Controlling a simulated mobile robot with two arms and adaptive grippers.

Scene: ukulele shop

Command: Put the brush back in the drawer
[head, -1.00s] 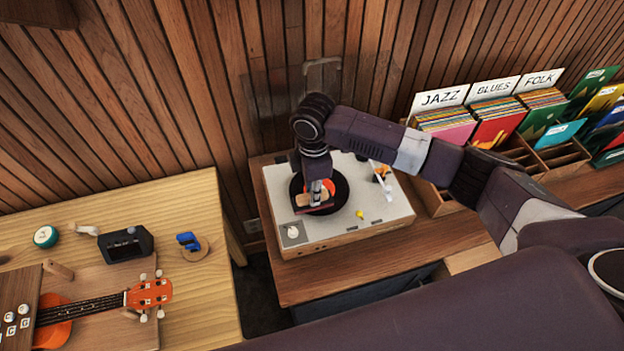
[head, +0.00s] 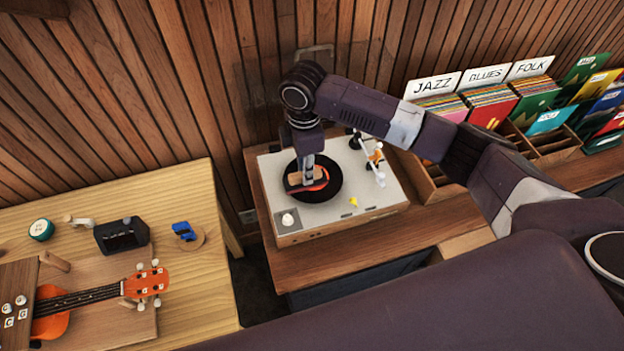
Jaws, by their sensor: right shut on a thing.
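The record brush (head: 305,181), with a wooden body and a dark edge, is over the black record with a red label (head: 330,187) on the turntable (head: 383,201). My right gripper (head: 307,172) points down from above and is shut on the brush. The brush is at the left part of the record; I cannot tell whether it touches it. A pale wooden part (head: 460,243) shows at the front of the cabinet, half hidden by my arm; I cannot tell whether it is the drawer. My left gripper is out of view.
Record crates (head: 420,178) with JAZZ, BLUES and FOLK signs stand right of the turntable. The tonearm (head: 378,172) is on its right side. A workbench (head: 195,275) with an orange ukulele (head: 145,284) is at left. A slatted wall closes the back.

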